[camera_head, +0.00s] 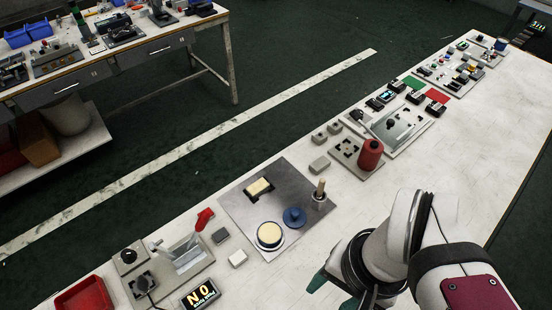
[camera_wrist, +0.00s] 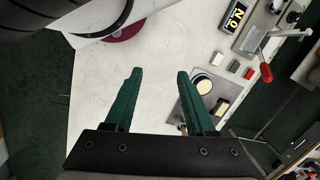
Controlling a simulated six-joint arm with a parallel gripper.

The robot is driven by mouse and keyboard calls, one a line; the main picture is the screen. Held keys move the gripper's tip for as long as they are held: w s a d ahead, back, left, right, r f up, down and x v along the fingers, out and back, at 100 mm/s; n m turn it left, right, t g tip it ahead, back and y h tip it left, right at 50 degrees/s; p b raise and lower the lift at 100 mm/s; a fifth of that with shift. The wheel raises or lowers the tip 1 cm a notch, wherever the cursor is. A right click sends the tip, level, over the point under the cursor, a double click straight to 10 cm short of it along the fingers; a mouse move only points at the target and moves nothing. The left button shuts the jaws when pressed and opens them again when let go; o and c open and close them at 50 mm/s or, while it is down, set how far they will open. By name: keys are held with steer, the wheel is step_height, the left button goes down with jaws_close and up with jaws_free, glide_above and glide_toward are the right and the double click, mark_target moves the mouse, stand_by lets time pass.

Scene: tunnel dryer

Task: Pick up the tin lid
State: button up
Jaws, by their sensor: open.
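The tin lid (camera_head: 294,217) is a blue disc with a small knob, lying on a grey metal plate (camera_head: 241,206). Just left of it stands a round blue tin (camera_head: 270,236) with a cream-coloured top surface. My gripper (camera_head: 318,284) is in front of the plate, apart from the lid, and partly hidden by my arm. In the wrist view my gripper (camera_wrist: 159,72) shows two green fingers spread with nothing between them. The tin (camera_wrist: 201,84) shows beyond the right finger, which seems to hide the lid there.
A cream block (camera_head: 258,187) and an upright wooden-topped peg (camera_head: 320,190) share the plate. A red-handled device (camera_head: 184,252) and a lit display (camera_head: 200,295) stand left. A red spool (camera_head: 370,154) is farther right. The white table (camera_head: 450,145) is clear along its right side.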

steer(key=shift+o, duration=0.7)
steer(key=n+h, duration=0.2)
steer(key=n, duration=2.5)
glide_above(295, 213)
step_height(295, 213, down, 4)
steer(key=f, duration=0.1)
step_height(295, 213, down, 15)
steer(key=shift+f, duration=0.1)
jaws_close()
